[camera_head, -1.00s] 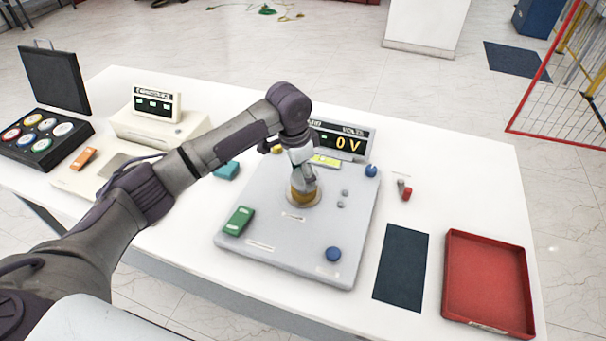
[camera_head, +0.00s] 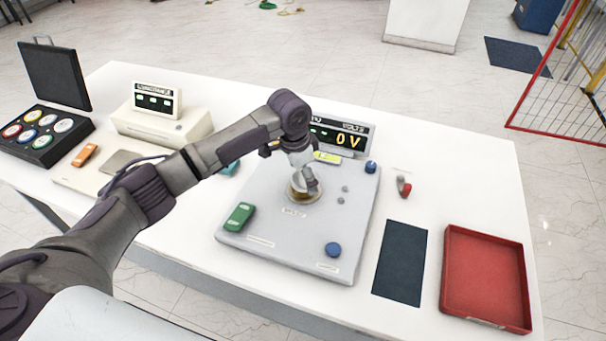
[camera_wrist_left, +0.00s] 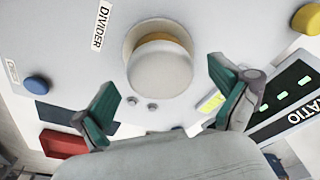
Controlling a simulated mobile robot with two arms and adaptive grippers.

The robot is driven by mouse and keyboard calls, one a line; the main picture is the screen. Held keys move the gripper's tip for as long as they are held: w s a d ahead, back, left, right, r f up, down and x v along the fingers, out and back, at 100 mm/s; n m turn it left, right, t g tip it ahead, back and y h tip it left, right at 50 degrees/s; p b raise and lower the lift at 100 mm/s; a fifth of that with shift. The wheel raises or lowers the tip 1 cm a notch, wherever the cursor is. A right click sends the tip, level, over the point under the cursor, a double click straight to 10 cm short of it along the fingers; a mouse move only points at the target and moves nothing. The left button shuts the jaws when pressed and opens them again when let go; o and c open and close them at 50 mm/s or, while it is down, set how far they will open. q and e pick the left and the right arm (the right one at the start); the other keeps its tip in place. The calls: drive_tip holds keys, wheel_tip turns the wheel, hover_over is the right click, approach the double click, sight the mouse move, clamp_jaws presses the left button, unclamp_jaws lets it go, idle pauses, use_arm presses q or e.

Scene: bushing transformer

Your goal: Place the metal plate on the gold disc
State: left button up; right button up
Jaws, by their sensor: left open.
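In the left wrist view, the round pale metal plate (camera_wrist_left: 160,74) lies over the gold disc (camera_wrist_left: 163,38). A strip of the disc's gold edge shows along one side; the rest is hidden. My left gripper (camera_wrist_left: 162,80) is open, with one green-padded finger on each side of the plate and gaps between. In the head view, my left gripper (camera_head: 306,176) is just above the gold disc (camera_head: 295,193) on the grey panel and partly hides it. The plate is hard to make out there. My right gripper is not in view.
The grey panel (camera_head: 265,222) carries a green block (camera_head: 239,216), blue knobs (camera_head: 333,249) and a volts display (camera_head: 343,139) reading 0. A dark mat (camera_head: 400,262) and an empty red tray (camera_head: 487,277) lie to the right. A cream box (camera_head: 155,128) stands at left.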

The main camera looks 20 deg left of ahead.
sight(297, 181)
use_arm(q)
wheel_tip(297, 181, up, 12)
drive_tip(key=s+a+b, duration=0.1)
drive_tip(key=b, duration=0.1)
drive_tip(key=shift+a, duration=0.15)
drive_tip(key=shift+s, duration=0.1)
idle(0.4)
